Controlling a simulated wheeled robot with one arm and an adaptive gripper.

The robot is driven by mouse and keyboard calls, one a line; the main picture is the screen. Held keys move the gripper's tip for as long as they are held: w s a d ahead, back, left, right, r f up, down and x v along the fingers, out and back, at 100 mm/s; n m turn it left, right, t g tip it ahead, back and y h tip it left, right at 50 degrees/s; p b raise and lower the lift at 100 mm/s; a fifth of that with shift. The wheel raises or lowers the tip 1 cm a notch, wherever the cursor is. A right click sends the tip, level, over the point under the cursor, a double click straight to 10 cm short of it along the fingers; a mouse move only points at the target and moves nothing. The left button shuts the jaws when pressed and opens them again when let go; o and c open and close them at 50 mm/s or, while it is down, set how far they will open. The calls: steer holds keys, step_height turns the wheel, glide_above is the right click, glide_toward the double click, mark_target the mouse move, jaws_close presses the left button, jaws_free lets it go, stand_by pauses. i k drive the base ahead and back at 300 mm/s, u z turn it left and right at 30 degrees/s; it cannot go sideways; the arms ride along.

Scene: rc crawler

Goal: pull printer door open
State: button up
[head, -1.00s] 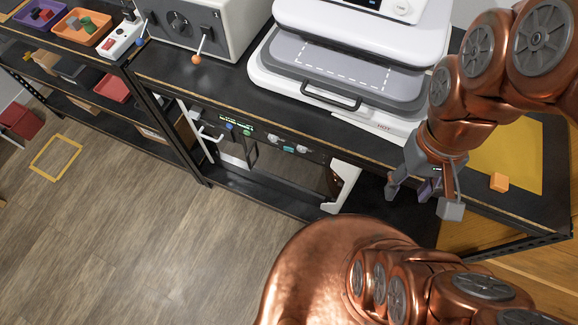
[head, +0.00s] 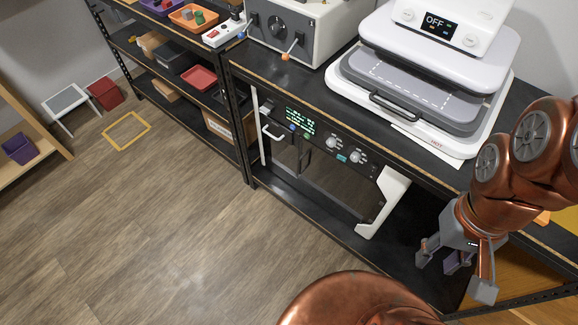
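The printer (head: 345,143) stands on the lower shelf of the black workbench, with a lit display and several knobs on its upper front. Its dark front door (head: 320,180) sits below these and looks shut, though the dark shelf makes this hard to judge. A white handle (head: 271,132) shows at the printer's upper left. My gripper (head: 455,272) hangs at the lower right, to the right of the printer's white side foot and apart from the door. Its fingers are spread, with a small purple piece between them that I cannot identify.
A white heat press (head: 428,85) and a grey box with a lever (head: 300,30) stand on the bench top (head: 290,85). A shelf with bins (head: 200,77) stands at the left. The wooden floor (head: 150,220) before the printer is clear.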

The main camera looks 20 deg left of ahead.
mark_target(362, 199)
steer(key=u, duration=0.3)
steer(key=i, duration=0.45)
steer(key=u, duration=2.45)
